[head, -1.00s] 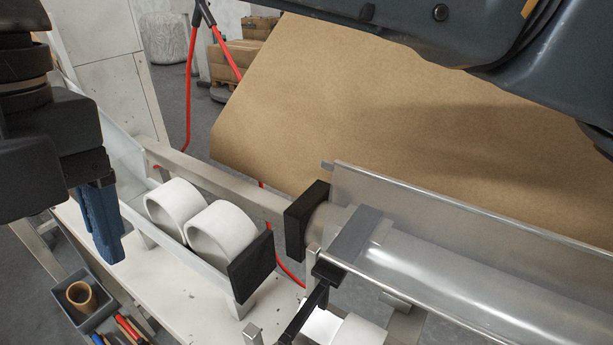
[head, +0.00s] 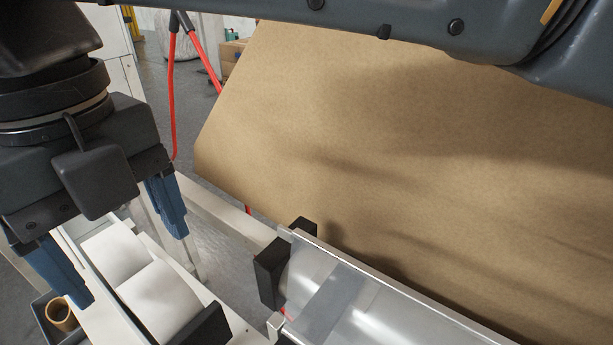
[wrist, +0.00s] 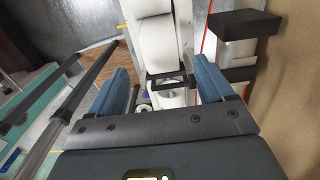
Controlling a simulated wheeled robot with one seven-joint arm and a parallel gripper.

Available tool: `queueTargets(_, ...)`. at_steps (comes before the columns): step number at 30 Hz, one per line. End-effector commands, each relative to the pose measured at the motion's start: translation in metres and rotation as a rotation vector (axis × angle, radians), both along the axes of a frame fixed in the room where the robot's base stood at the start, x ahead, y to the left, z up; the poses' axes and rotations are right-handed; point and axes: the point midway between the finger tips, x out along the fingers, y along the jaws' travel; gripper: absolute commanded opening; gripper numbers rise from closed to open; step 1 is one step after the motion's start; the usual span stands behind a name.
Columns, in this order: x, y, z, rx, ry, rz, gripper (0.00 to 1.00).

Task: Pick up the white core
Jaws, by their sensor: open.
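Two white cores lie end to end in the pale trough at the lower left of the head view: a far core (head: 112,252) and a near core (head: 160,302). They also show at the top of the wrist view, one (wrist: 150,8) above the other (wrist: 154,45). My gripper (head: 128,262) is open and empty, pointing down with its blue fingers apart. In the head view its fingers appear on either side of the trough, close to the far core. I cannot tell the exact height. The wrist view shows my gripper (wrist: 162,78) with nothing between the fingers.
A black end block (head: 203,328) closes the near end of the trough. Another black block (head: 270,272) stands by the metal roller tray (head: 375,310). A large brown paper sheet (head: 400,150) hangs behind. A brown core (head: 60,314) sits in a grey bin at lower left.

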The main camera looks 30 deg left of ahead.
Motion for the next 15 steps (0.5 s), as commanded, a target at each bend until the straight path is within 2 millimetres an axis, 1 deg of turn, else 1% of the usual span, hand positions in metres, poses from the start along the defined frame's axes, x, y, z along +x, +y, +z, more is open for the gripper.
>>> queueTargets(6, 0.001, -0.001, -0.029, -0.001, 0.003, 0.000, 0.81)
queueTargets(9, 0.001, 0.000, -0.039, 0.001, 0.001, 0.000, 0.81)
queueTargets(12, 0.001, 0.000, -0.045, 0.001, 0.001, 0.000, 0.81)
queueTargets(15, 0.001, 0.000, -0.046, 0.001, 0.000, 0.000, 0.81)
